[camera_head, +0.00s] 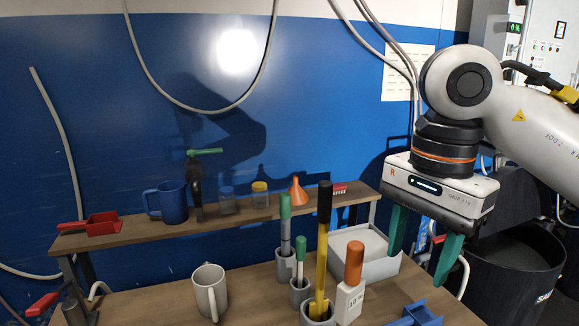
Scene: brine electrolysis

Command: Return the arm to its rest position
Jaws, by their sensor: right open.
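My right arm comes in from the right. Its gripper (422,250) has two green fingers pointing down, spread apart, with nothing between them. It hangs in the air at the right end of the bench, beside a pale open box (375,262). My left gripper does not show.
The wooden bench (245,290) holds a grey mug (209,291), several cups with upright tools, a white orange-capped bottle (349,300) and a blue holder (416,315). The shelf (135,232) behind carries a blue mug (167,202) and an orange funnel (298,192). A black bin (511,275) stands right.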

